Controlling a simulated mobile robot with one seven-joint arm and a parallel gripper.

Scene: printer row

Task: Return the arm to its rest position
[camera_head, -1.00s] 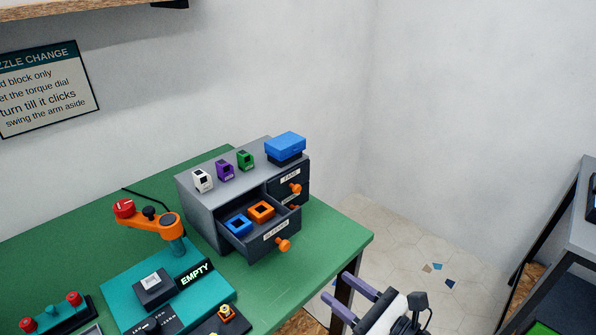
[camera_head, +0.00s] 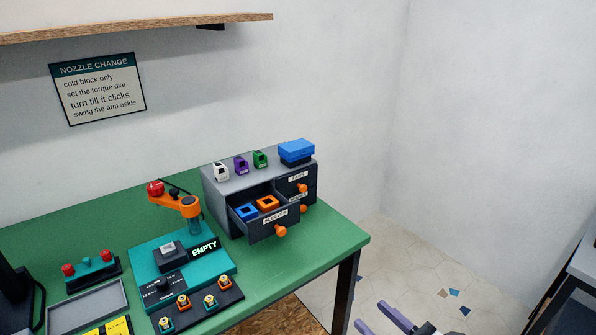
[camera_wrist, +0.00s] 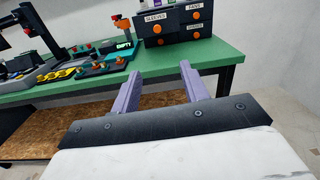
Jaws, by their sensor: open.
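My gripper (camera_head: 381,318) is at the bottom right of the head view, off the right end of the green table, with its purple fingers apart. In the wrist view my gripper (camera_wrist: 157,85) is open, and nothing is between the fingers. The green table (camera_head: 330,240) stands beyond the fingers in the wrist view. The rest of my arm is mostly out of the head view.
A grey drawer cabinet (camera_head: 212,200) stands on the table with its sleeves drawer (camera_head: 272,227) pulled out. An orange arm (camera_head: 180,204) rises over a teal base (camera_head: 215,262). A side bench (camera_head: 585,262) is at the far right. Floor (camera_head: 400,260) shows between them.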

